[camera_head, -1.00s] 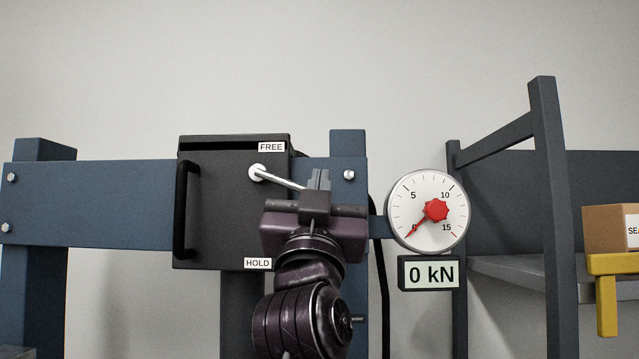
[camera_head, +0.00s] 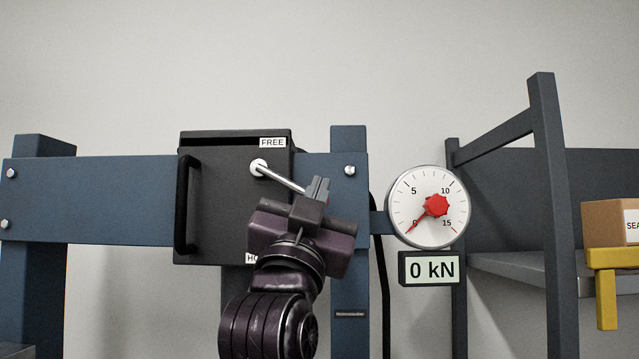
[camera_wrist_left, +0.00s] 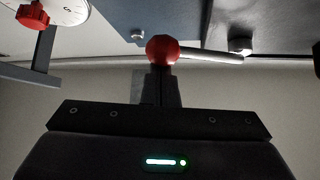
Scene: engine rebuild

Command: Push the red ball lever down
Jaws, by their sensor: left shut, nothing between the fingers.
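The lever is a silver rod (camera_head: 281,179) that runs from a round white pivot (camera_head: 258,167) on a black box, sloping down to the right. Its red ball (camera_wrist_left: 162,49) shows clearly in the left wrist view, right at my fingertips. In the head view the ball is almost wholly hidden behind my gripper. My left gripper (camera_head: 317,188) is shut and empty, tilted, with its fingertips at the ball end of the rod. They look to be against the ball, but exact contact is hard to tell. My right gripper is not in view.
The black box (camera_head: 225,205) has a handle (camera_head: 185,204), a FREE label (camera_head: 272,143) above and a partly covered HOLD label below. A gauge (camera_head: 405,215) with a red knob points near zero, above a 0 kN display (camera_head: 431,269).

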